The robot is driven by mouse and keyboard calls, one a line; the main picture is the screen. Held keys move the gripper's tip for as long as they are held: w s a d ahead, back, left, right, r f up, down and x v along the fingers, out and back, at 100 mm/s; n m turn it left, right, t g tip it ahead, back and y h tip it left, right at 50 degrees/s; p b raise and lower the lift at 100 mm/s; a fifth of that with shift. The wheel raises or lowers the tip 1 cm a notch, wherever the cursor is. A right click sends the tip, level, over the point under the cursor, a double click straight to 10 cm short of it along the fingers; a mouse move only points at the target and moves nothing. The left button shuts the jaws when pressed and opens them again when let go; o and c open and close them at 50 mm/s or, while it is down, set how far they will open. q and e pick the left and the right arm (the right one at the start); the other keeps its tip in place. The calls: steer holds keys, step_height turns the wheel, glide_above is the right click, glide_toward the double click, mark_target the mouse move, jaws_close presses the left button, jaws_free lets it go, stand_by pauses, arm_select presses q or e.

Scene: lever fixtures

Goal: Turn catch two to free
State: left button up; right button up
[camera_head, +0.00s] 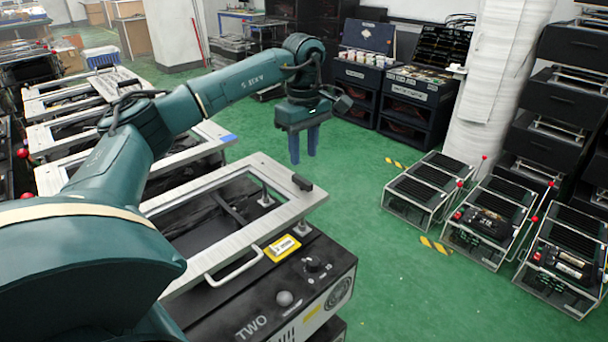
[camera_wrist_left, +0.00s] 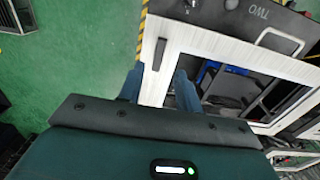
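The unit marked TWO (camera_head: 252,327) stands in the foreground of the head view, with a pale metal frame (camera_head: 240,232) on top. A small black block (camera_head: 302,182), perhaps the catch, sits at the frame's far right corner. It also shows in the left wrist view as a dark bar (camera_wrist_left: 159,54) on the pale frame. My left gripper (camera_head: 303,158) points down with blue fingers above and behind that corner. In the left wrist view its fingers (camera_wrist_left: 158,74) are apart with nothing between them, and the black bar lies beyond the tips. My right gripper is out of view.
Green floor (camera_head: 370,250) is clear to the right, before several black racks.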

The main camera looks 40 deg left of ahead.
mark_target(304, 180)
arm_select(q)
step_height(304, 180, down, 7)
steer(key=shift+r, duration=0.1)
stand_by(0.3)
jaws_close()
